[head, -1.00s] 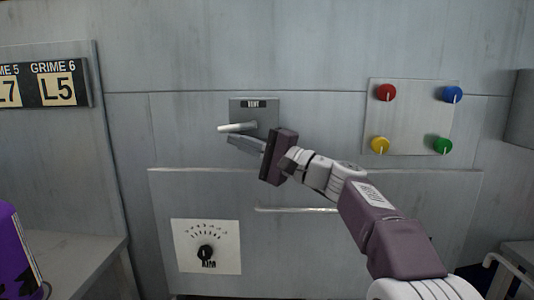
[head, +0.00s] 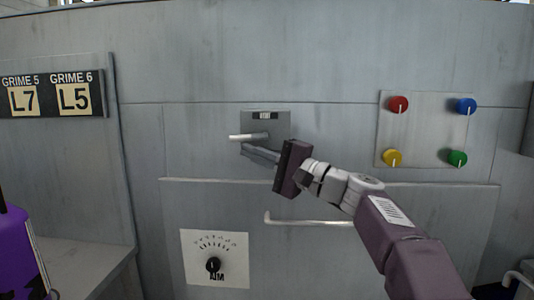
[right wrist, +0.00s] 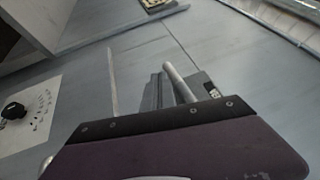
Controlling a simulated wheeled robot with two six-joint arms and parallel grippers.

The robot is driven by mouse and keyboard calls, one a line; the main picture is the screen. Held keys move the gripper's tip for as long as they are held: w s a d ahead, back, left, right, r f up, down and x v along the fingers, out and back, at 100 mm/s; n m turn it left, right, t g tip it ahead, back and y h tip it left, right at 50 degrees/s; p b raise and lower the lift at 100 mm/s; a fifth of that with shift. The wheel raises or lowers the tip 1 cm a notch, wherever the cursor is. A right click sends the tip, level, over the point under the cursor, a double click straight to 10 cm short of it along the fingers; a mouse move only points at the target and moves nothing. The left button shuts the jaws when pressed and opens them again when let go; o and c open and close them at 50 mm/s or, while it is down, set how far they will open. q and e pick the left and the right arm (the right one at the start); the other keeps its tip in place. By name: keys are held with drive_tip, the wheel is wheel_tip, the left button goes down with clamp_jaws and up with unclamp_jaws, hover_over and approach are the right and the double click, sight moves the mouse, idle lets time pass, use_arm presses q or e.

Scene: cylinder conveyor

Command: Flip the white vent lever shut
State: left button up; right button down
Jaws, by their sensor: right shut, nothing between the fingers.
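The white vent lever (head: 249,137) sticks out to the left from a grey plate (head: 278,121) with a VENT label, in the upper middle of the head view. It points roughly sideways. My right gripper (head: 247,150) is shut and empty, with its fingertips just below the lever. In the right wrist view the lever (right wrist: 180,82) stands beside the grey fingers (right wrist: 153,88), on their right. I cannot tell whether the fingers touch it. The lever's base is partly hidden by the gripper body in the wrist view. My left gripper is not in view.
A panel with red, blue, yellow and green knobs (head: 428,128) is on the right. A horizontal bar handle (head: 310,221) and a dial labelled AIM (head: 213,264) are below. A purple object (head: 18,255) stands at the lower left. The wall above the lever is clear.

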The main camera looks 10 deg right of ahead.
drive_tip(key=v, duration=0.8)
